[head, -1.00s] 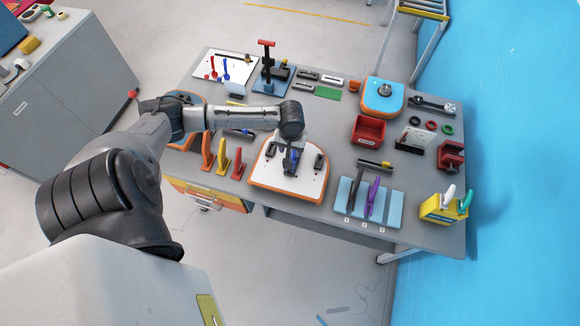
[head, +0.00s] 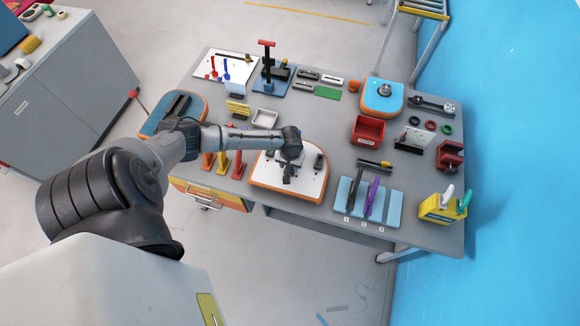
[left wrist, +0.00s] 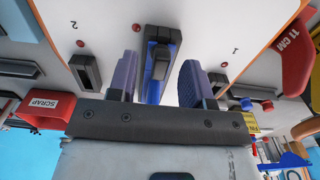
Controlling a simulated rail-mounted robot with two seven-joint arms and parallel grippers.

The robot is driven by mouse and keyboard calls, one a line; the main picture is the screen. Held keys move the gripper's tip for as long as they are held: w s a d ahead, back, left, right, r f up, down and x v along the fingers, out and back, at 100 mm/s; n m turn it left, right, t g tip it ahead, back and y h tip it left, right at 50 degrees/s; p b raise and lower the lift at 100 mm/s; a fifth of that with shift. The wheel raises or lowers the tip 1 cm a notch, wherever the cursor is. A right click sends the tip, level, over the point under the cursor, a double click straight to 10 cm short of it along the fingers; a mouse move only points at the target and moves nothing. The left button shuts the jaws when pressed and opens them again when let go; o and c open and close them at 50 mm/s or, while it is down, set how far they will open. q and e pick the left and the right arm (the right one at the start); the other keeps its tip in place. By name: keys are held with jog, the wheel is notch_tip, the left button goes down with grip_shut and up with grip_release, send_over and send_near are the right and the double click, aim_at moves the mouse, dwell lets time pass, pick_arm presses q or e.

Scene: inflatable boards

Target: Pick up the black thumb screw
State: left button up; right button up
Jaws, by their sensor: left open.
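A white board with orange sides (head: 266,175) lies at the table's front middle. A black block (head: 319,161) stands on its right part. My left gripper (head: 289,178) is low over the board, pointing down. In the left wrist view, my left gripper (left wrist: 160,80) is open, with its fingers on either side of a black and blue upright part (left wrist: 158,55). Whether the fingers touch it I cannot tell. Two black blocks (left wrist: 85,72) (left wrist: 222,84) stand on the board beside the fingers. I cannot make out a black thumb screw for certain. My right gripper is not in view.
A blue rack with dark and purple tools (head: 393,212) stands right of the board. Red and yellow upright tools (head: 223,163) stand to its left, partly behind my arm. A red bin (head: 368,130) is at the back right. The table's front edge is close.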

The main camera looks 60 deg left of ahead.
pick_arm(q)
jog(key=shift+f, duration=0.5)
jog(key=shift+c, duration=0.3)
grip_shut()
